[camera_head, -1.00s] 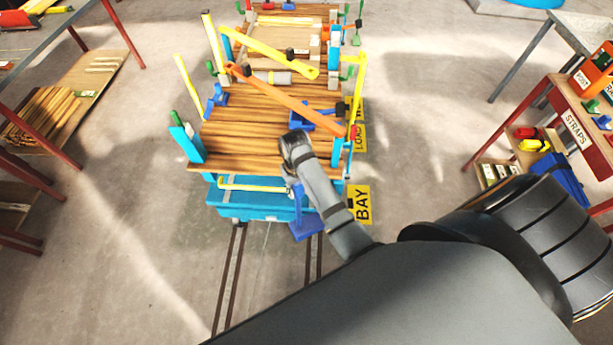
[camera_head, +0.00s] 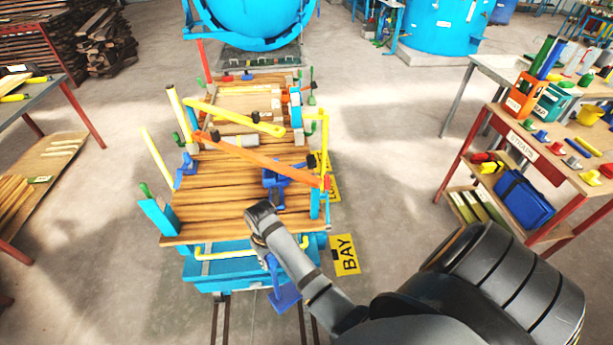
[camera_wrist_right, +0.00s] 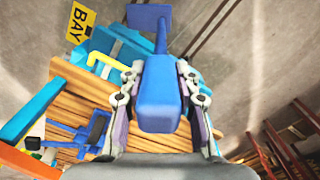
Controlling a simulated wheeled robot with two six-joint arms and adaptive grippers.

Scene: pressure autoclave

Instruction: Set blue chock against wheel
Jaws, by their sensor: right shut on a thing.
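The blue chock (camera_head: 285,298) hangs from my right gripper (camera_head: 268,258) just off the near end of the timber-loaded cart (camera_head: 215,268), close to its right-hand rail. In the right wrist view, the gripper (camera_wrist_right: 160,82) is shut on the chock's thick blue part (camera_wrist_right: 158,95), with a thin stem and a flat blue plate beyond it. I cannot tell whether the chock touches the floor. The cart's wheels are hidden under its blue frame. My left gripper is not in view.
Rails (camera_head: 218,322) run under the cart. A yellow BAY sign (camera_head: 345,255) lies on the floor to its right. A strap shelf (camera_head: 505,160) stands at right and a table (camera_head: 35,95) at left. A blue vessel (camera_head: 250,15) is behind the cart.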

